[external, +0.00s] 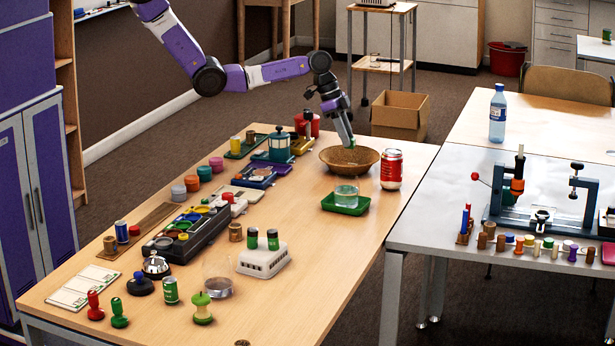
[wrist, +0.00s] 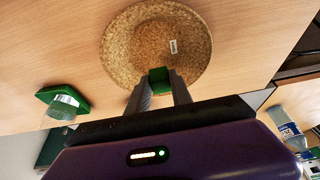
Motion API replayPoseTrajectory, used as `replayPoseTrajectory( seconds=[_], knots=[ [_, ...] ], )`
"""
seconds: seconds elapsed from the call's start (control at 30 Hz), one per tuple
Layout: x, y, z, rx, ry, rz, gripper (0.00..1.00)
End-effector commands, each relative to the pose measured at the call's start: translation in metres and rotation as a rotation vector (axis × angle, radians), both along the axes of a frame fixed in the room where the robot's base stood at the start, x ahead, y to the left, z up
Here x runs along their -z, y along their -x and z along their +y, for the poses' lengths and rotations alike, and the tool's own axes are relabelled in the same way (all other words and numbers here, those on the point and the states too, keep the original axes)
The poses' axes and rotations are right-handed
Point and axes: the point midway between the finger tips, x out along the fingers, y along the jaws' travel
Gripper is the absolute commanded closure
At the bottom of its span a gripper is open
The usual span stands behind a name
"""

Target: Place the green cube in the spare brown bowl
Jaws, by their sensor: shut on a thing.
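The brown bowl (external: 336,158) stands near the far end of the wooden table. It fills the top middle of the wrist view (wrist: 117,42), with a small white label inside it. My gripper (external: 351,143) points down over the bowl. In the wrist view my gripper (wrist: 159,82) is shut on the green cube (wrist: 159,74), which shows between the fingertips over the near part of the bowl. A bit of the green cube (external: 351,147) also shows in the external view. I cannot tell whether it touches the bowl.
A red-and-white can (external: 391,169) stands close to the bowl's right. A green tray (external: 358,207) with a clear glass (external: 346,195) is just in front. Bare tabletop lies left of the tray.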

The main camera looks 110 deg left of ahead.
Motion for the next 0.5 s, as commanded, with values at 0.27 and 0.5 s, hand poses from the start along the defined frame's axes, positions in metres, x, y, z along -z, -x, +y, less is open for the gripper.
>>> replayPoseTrajectory(
  seconds=[0.27,0.5],
  knots=[
    [0.035,0.000,0.000,0.001,0.001,0.001,1.00],
    [0.045,0.000,0.000,0.000,0.001,0.000,1.00]
  ],
)
